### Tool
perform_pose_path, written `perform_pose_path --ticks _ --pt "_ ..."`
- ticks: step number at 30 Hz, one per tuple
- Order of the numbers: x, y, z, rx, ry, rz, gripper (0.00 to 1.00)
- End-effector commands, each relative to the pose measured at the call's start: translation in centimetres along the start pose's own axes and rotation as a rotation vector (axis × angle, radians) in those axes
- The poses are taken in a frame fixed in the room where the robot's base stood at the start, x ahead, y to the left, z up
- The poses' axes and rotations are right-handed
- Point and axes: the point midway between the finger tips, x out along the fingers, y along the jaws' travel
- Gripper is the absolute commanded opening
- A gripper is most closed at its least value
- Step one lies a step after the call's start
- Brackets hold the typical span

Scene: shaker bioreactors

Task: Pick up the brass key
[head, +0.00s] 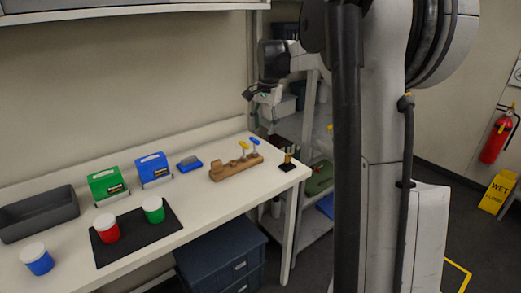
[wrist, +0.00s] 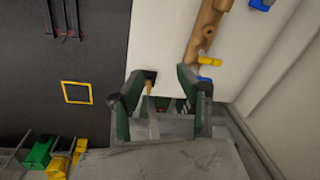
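The small brass key (head: 288,157) stands upright on a black square base (head: 288,167) near the right end of the white table, as far as its small size shows. In the wrist view a brass-coloured piece, which looks like the key (wrist: 149,89), shows by the black base (wrist: 150,77), between the fingers nearer the left one. My gripper (head: 262,97) is raised above the table's right end, apart from the key. In the wrist view its two dark green fingers (wrist: 160,79) are spread with nothing held between them.
A wooden rack (head: 232,168) with yellow- and blue-handled pieces stands left of the key. Farther left are a blue box (head: 152,168), a green box (head: 105,185), lidded jars on a black mat (head: 163,232) and a grey tray (head: 38,217). Shelving (head: 312,200) stands beyond the table's right end.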

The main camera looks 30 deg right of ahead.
Motion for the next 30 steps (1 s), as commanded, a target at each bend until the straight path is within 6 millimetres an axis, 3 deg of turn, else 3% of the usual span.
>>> perform_pose_path --ticks 1,6,13,18,23,30 --pt "0.2 0.1 -2.1 0.042 -0.013 0.009 0.35" --pt "2.2 1.1 -7.7 0.187 -0.063 0.047 0.35" --pt "4.9 3.1 -13.1 0.338 -0.115 0.089 0.35" --pt "6.0 3.9 -14.8 0.390 -0.133 0.103 0.35" --pt "7.5 4.2 -14.9 0.402 -0.137 0.107 0.35" --pt "11.7 4.5 -14.2 0.400 -0.136 0.106 0.35"
